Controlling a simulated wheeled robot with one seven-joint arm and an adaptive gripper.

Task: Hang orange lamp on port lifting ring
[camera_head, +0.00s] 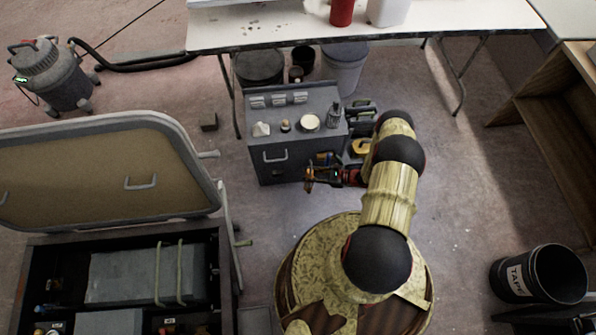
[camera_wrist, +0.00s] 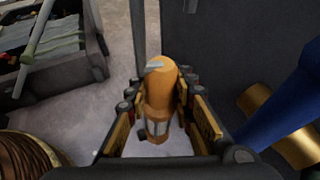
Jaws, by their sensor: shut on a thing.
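My gripper (camera_wrist: 160,92) is shut on the orange lamp (camera_wrist: 160,80), which sits between the two fingers in the wrist view. The lamp has an orange body, a pale metal piece on its top and a greyish lower section. In the head view my gripper (camera_head: 318,177) is in front of the grey cabinet, and the lamp shows only as a small orange-brown patch (camera_head: 309,180). The raised hatch lid at left carries a metal loop (camera_head: 141,184) on its tan face. I cannot tell whether this is the port lifting ring.
The hatch lid (camera_head: 100,160) stands tilted over an open dark compartment (camera_head: 40,262). The grey cabinet (camera_head: 282,157) bears small items. A white table (camera_head: 400,22) stands behind, a black bucket (camera_head: 540,275) at right and a vacuum (camera_head: 55,75) at far left.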

